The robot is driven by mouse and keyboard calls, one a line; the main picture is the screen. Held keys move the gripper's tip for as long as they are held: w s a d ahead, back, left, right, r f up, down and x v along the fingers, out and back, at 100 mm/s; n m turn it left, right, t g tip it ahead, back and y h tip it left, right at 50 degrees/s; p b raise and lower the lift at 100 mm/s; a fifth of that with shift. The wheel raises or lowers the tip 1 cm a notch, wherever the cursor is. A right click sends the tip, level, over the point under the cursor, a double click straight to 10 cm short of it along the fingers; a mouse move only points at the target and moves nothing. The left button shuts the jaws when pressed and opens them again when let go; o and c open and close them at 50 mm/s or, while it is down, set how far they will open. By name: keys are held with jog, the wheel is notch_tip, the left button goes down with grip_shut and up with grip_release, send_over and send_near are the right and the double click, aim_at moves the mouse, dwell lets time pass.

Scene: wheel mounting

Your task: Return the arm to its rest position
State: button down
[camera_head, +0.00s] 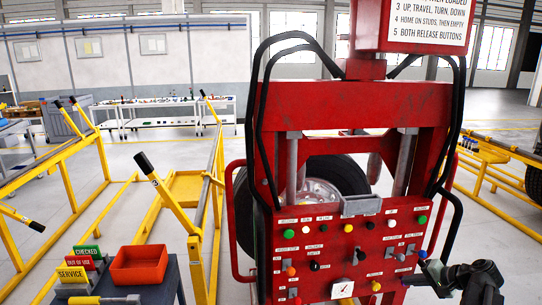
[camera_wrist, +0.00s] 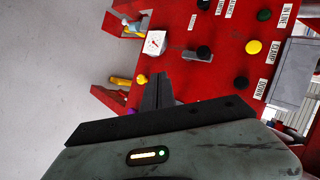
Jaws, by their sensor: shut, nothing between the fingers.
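My gripper (camera_wrist: 159,88) shows in the wrist view with its two dark fingers together and nothing between them. The fingers point at the red control panel (camera_wrist: 215,75); I cannot tell whether they touch it. In the head view my dark arm shows at the lower right, beside the lower right edge of the red control panel (camera_head: 330,262). My fingertips are hard to make out there. The panel carries several coloured buttons, black knobs and a white gauge (camera_head: 342,287), which also shows in the wrist view (camera_wrist: 155,42).
A wheel (camera_head: 345,175) stands behind the panel inside the red machine. Black hoses hang down both sides of it. A red tray (camera_head: 139,265) and label signs stand on a small table at lower left. Yellow rails run along the left; open floor shows beyond.

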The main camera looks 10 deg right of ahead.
jog(key=w+a+n+g+y, duration=0.15)
jog(key=w+a, duration=0.25)
jog(key=a, duration=0.4)
jog(key=w+a+n+y, duration=0.15)
jog(key=w+a, duration=0.25)
jog(key=a, duration=0.5)
jog(key=w+a+f+n+g+h, duration=0.1)
jog(key=a+f+n+g, duration=0.1)
jog(key=a, duration=0.8)
jog(key=a+f+n+g, duration=0.2)
jog(key=a+n, duration=0.1)
jog(key=a, duration=0.7)
jog(key=s+a+f+n+g+h, duration=0.3)
jog(key=s+a, duration=0.3)
jog(key=a, duration=0.4)
jog(key=s+d+h, duration=0.2)
jog(key=d, duration=0.1)
jog(key=s+d+f+h, duration=0.1)
jog(key=shift+d+g, duration=0.25)
jog(key=shift+d, duration=0.1)
